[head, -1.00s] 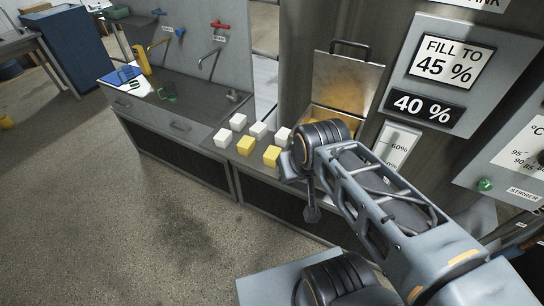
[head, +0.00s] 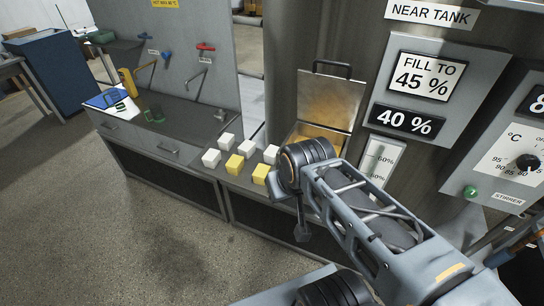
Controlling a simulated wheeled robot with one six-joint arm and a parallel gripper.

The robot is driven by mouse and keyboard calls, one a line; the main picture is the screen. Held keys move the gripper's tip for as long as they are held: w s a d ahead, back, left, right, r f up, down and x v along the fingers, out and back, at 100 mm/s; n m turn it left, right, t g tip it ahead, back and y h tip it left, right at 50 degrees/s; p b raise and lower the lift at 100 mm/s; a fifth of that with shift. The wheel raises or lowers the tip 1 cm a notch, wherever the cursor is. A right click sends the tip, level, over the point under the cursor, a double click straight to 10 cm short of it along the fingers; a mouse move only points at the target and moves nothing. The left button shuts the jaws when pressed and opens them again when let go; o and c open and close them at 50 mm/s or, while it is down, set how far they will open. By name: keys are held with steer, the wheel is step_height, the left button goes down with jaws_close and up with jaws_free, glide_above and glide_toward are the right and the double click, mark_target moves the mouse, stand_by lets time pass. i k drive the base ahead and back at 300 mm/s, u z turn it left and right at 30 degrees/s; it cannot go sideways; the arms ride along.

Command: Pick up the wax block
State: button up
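Several small blocks stand on the grey counter in the head view. Two are yellow: a left yellow block (head: 235,164) and a right yellow block (head: 260,174).
An open metal hatch (head: 330,97) with a yellowish inside stands behind my arm on the tank. A panel reads "FILL TO 45 %" with a display (head: 403,121) of 40 %. A sink counter (head: 179,121) with taps lies left. The floor is clear.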

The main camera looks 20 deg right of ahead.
mark_target(212, 158)
steer(key=u, duration=0.4)
steer(key=i, duration=1.05)
steer(key=u, duration=1.7)
